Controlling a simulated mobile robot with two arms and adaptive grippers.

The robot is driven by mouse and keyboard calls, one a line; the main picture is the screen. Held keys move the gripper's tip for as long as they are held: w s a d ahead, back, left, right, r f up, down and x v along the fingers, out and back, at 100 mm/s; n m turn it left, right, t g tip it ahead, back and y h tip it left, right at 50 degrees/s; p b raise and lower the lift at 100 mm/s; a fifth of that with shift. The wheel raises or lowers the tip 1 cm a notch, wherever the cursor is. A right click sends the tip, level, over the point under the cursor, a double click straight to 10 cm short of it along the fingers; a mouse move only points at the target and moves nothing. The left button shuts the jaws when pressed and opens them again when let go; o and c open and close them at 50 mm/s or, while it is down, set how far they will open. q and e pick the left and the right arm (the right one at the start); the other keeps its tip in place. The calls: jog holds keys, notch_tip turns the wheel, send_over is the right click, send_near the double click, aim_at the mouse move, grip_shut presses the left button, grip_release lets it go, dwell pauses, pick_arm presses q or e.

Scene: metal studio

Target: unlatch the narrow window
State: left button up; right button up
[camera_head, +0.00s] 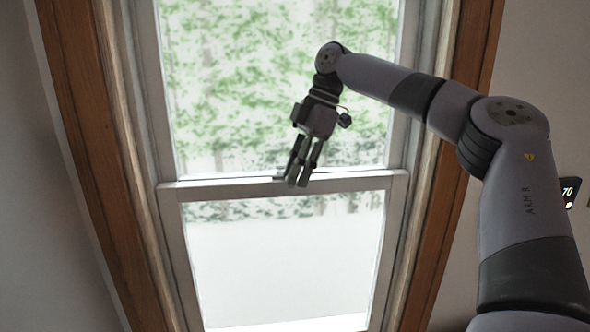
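The narrow window (231,188) stands ahead with a white frame, an upper and a lower pane, and a white rail across the middle. My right gripper (297,182) hangs over the middle of this rail, its fingers pointing down. The two fingers are close together, and I cannot tell whether they are shut or have something between them. A small dark bit (279,177) shows just left of the fingertips on the rail; it may be part of the latch. The rest of the latch is hidden behind the fingers. My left gripper is not in view.
Brown wooden trim (83,120) runs down both sides of the window. Plain walls lie beyond it. A small dark display (570,191) hangs on the wall at the right. The space before the lower pane is clear.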

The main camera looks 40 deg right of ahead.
jog(key=shift+o, duration=0.6)
jog(key=v, duration=1.2)
jog(key=shift+a, duration=0.1)
